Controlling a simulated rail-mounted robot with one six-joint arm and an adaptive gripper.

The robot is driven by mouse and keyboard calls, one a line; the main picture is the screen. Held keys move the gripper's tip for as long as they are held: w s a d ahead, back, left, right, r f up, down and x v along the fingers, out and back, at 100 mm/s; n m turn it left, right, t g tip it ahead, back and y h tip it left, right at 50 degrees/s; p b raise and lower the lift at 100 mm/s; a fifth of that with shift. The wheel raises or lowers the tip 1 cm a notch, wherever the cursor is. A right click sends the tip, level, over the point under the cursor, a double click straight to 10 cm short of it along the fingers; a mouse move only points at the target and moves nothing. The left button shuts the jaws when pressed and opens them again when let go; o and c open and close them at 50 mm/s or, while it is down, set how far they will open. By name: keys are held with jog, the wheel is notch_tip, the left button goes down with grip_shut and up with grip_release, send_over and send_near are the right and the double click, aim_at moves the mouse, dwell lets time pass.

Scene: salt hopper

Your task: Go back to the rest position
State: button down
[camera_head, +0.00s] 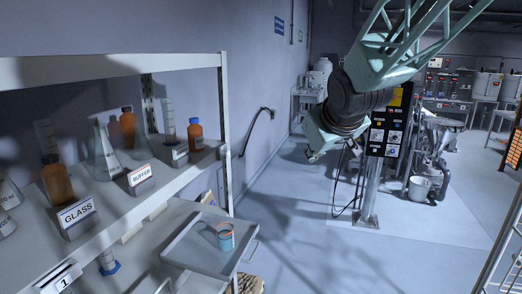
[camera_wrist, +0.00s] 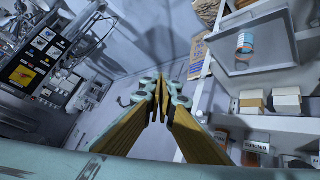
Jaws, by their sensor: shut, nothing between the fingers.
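My gripper shows in the wrist view (camera_wrist: 160,82), with its yellow-sided fingers brought together at the tips and nothing between them. In the head view my green arm (camera_head: 400,50) hangs in the upper right, over open floor and in front of the black control panel. The fingertips cannot be made out there. My gripper is apart from the shelves and from everything on them.
At left a shelf (camera_head: 150,180) holds orange bottles, flasks and cards reading GLASS and BUFFER. A tray (camera_head: 185,240) below holds a blue cup with an orange rim (camera_head: 225,238). A control panel (camera_head: 388,130) on a post and a white bucket (camera_head: 419,188) stand at right. Floor between is clear.

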jog(key=s+d+f+m+g, duration=0.1)
jog(key=s+d+g, duration=0.1)
jog(key=s, duration=1.4)
jog(key=s+d+f+m+g+b, duration=0.1)
jog(key=s+f+m+g, duration=0.1)
jog(key=s, duration=1.4)
jog(key=s+d+f+m+g+b, duration=0.1)
jog(key=s+d+f+m, duration=0.1)
jog(key=s, duration=1.3)
jog(key=shift+s+d+f+g+h, duration=0.25)
jog(key=shift+s+d+g+h, duration=0.05)
jog(key=shift+s+d+g, duration=0.1)
